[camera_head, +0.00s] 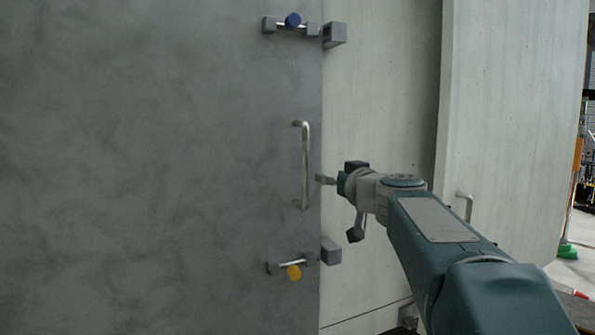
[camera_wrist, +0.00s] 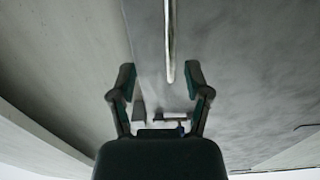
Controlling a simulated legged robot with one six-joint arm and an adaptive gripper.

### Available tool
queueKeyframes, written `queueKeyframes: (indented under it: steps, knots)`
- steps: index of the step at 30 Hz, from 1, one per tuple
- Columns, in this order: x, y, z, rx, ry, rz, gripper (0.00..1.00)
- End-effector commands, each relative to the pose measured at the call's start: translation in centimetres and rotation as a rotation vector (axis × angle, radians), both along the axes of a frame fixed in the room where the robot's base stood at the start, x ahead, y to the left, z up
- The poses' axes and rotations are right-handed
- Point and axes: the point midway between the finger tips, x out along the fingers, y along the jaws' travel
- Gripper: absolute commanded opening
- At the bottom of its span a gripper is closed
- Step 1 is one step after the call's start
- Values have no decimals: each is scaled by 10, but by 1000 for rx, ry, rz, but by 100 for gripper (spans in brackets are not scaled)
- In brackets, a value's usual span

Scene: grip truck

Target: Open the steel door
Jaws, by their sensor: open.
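The grey steel door (camera_head: 160,170) fills the left of the head view and looks shut against the pale wall panel. Its vertical bar handle (camera_head: 305,165) is near its right edge. A bolt with a blue knob (camera_head: 292,20) is above the handle, and a bolt with a yellow knob (camera_head: 293,271) is below. My gripper (camera_head: 322,179) is just right of the handle, partly hidden by my wrist. In the wrist view my gripper (camera_wrist: 160,78) has its fingers apart and empty. The handle (camera_wrist: 171,40) shows beyond them, in line with the space between the fingers, nearer the right one.
Grey catch blocks (camera_head: 335,35) and (camera_head: 331,250) sit on the pale panel (camera_head: 380,80) beside the bolts. A second pale panel (camera_head: 515,110) with a small handle (camera_head: 465,206) stands at right. Beyond it, floor and equipment show at the far right.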

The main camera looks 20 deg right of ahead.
Motion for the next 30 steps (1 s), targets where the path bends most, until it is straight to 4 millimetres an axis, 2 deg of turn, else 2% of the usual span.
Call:
queueKeyframes:
  steps: [6,21,30]
  knots:
    - [29,9,0,-4,0,5,63]
    - [91,6,0,-1,1,5,63]
    - [104,9,1,-3,0,3,63]
